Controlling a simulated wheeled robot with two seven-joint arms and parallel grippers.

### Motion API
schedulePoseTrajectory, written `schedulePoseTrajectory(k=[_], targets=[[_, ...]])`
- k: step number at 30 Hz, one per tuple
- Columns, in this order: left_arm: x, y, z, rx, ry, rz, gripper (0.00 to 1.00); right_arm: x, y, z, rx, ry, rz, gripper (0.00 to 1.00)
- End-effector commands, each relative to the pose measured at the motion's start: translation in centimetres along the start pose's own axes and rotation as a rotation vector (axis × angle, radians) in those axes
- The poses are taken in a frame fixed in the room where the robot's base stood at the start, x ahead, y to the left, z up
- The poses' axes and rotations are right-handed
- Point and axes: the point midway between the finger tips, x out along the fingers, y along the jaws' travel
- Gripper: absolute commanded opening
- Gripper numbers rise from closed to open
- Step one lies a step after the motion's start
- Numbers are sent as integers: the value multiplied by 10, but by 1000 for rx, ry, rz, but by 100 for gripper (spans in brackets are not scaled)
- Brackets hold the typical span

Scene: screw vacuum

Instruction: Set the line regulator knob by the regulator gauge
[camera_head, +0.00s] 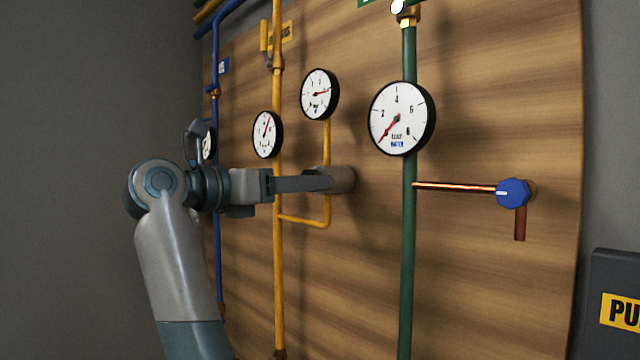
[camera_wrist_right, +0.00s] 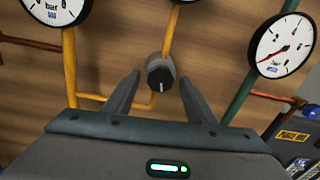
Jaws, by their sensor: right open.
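The grey round knob (camera_head: 343,179) sits on the wooden panel where the yellow branch pipe passes; its dark face with a white mark shows in the right wrist view (camera_wrist_right: 160,75). A white gauge with a red needle pointing right (camera_head: 319,94) stands above the knob on that branch. A second gauge (camera_head: 267,134) sits to its left on the yellow line, needle pointing up. No readable label tells which is the regulator gauge. My right gripper (camera_head: 322,180) is open, its fingers on either side of the knob; contact cannot be told. My left gripper is not in view.
A larger gauge (camera_head: 401,118) is on the green pipe (camera_head: 408,250), with a blue knob (camera_head: 513,193) on a copper branch at right. A blue pipe (camera_head: 217,260) runs behind my arm. A dark box (camera_head: 612,280) stands at lower right.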

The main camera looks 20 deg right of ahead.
Motion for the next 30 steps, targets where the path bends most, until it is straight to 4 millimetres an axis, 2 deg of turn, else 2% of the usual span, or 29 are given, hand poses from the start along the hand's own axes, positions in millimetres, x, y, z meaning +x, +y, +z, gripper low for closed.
schedulePoseTrajectory(k=[9,10,12,15,22,30], targets=[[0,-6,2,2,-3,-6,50,-1,0,0,0,0,1,50],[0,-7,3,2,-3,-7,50,-1,0,0,0,0,1,46],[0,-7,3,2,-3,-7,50,-1,0,0,0,0,1,29],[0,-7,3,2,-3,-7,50,0,0,0,0,0,1,9],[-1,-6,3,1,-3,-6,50,0,0,0,-34,0,1,9],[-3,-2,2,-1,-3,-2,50,0,0,0,-215,0,0,9]])
